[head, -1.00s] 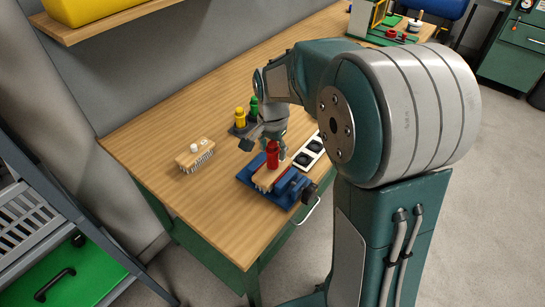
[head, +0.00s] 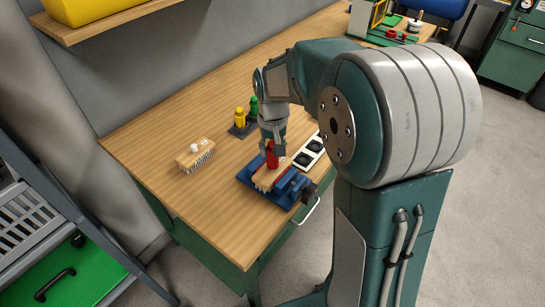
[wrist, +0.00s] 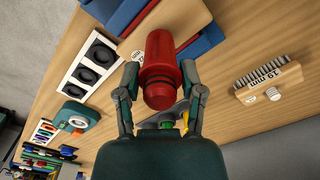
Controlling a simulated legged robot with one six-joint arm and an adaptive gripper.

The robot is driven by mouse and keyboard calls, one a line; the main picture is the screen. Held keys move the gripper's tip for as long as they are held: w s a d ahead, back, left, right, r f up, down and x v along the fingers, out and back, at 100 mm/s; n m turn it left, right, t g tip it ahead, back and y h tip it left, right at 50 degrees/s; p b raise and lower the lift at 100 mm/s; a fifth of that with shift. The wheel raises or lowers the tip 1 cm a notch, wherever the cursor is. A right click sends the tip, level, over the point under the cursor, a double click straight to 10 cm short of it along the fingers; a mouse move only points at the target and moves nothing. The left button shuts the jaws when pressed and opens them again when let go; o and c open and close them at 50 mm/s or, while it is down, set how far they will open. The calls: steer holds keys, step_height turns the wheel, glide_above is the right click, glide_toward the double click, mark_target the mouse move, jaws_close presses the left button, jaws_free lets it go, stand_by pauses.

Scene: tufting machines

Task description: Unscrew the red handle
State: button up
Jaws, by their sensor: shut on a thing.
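The red handle (head: 272,157) stands upright on a wooden brush block (head: 267,179), which sits in a blue vise (head: 287,190) on the workbench. In the wrist view the red handle (wrist: 160,68) fills the space between the two fingers. My gripper (head: 272,147) comes down from above and is shut on the red handle, with one finger on each side of it in the wrist view (wrist: 159,92). The handle's lower end and its joint with the block are partly hidden.
A loose brush block (head: 196,157) with a white stub lies to the left. A yellow handle (head: 240,118) and a green handle (head: 254,106) stand in a dark holder behind. A white tray with dark round sockets (head: 309,152) is right of the vise. The front-left benchtop is clear.

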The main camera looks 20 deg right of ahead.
steer(key=n, duration=0.7)
steer(key=o, duration=0.9)
steer(key=shift+r, duration=5.05)
steer(key=s+m+t, duration=0.2)
steer(key=s, duration=0.5)
steer(key=s+r+m+t, duration=0.1)
steer(key=s+m, duration=0.1)
steer(key=s, duration=0.4)
steer(key=s+m+t, duration=0.2)
steer(key=s, duration=0.5)
steer(key=shift+s+r+t, duration=0.25)
steer(key=shift+s+t, duration=0.05)
steer(key=shift+s, duration=0.05)
